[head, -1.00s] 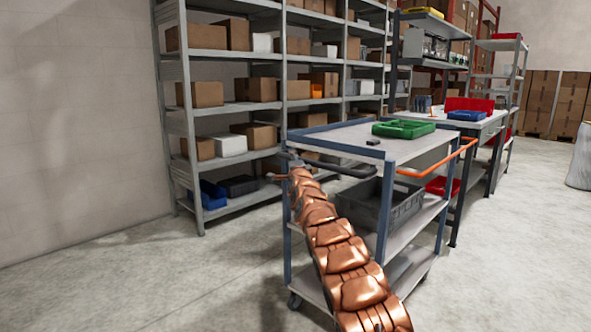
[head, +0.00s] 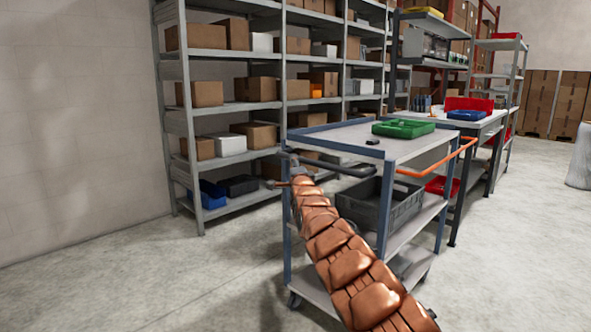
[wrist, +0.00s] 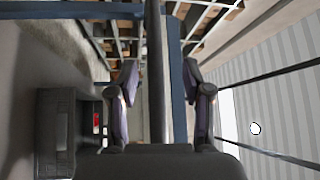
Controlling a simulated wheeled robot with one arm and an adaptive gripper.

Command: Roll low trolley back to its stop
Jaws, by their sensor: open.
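The low trolley (head: 309,200) stands in the middle of the head view, with a blue-grey frame and several shelves. A dark handle bar (head: 352,170) runs along its near end, and an orange bar (head: 440,160) is on its right side. My gripper (head: 290,162) is at the left end of the dark bar. In the wrist view my gripper (wrist: 160,72) is open, its two fingers on either side of the dark bar (wrist: 155,45) and the trolley's blue edge (wrist: 178,80). I cannot tell whether the fingers touch the bar. The trolley's stop is not recognisable.
A green tray (head: 403,128) and a small dark object lie on the trolley top; a grey crate (head: 378,205) sits below. Shelving with boxes (head: 225,105) stands behind. A workbench (head: 478,127) is close beyond the trolley. The floor (head: 110,285) at left is clear.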

